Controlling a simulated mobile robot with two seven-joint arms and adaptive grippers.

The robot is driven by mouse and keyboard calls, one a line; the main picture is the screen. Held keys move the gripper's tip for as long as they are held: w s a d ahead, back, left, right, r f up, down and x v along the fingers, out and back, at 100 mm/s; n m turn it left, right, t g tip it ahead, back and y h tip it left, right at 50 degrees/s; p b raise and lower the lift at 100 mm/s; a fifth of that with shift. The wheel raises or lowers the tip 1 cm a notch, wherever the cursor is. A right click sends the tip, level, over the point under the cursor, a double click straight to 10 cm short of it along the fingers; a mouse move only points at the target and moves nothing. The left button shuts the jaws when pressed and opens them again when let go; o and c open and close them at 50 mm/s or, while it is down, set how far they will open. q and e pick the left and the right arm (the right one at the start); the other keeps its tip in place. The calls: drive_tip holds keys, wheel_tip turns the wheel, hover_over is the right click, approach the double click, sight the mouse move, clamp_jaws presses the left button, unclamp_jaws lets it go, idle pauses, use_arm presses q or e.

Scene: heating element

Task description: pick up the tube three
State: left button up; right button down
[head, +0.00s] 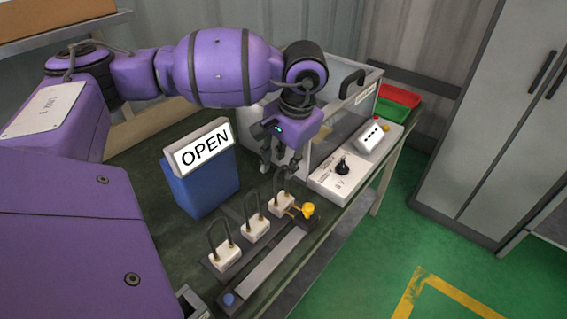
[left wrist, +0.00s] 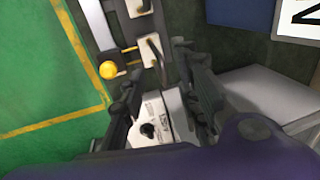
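Three dark U-shaped tubes stand upright in a row on white blocks: the left tube (head: 212,236), the middle tube (head: 247,206) and the right tube (head: 276,180). No number is readable on them. My left gripper (head: 280,170) is open and empty, pointing down just above and behind the right tube. In the left wrist view, the left gripper's fingers (left wrist: 158,66) are spread apart, with the nearest tube's white block (left wrist: 149,51) just ahead of the fingertips. I cannot tell whether the fingers touch the tube. My right gripper is not in view.
A yellow knob (head: 308,210) sits beside the right tube. A blue box with an OPEN sign (head: 204,149) stands to the left. A white control box (head: 343,172) and a clear-walled case (head: 345,115) stand to the right. Red and green trays (head: 400,95) lie behind.

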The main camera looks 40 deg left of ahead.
sight(280, 169)
use_arm(q)
drive_tip(key=f, duration=0.1)
drive_tip(key=a+f, duration=0.1)
drive_tip(key=f, duration=0.1)
drive_tip(key=shift+w+f, duration=0.1)
drive_tip(key=shift+f, duration=0.2)
clamp_jaws()
drive_tip(key=shift+r, duration=0.1)
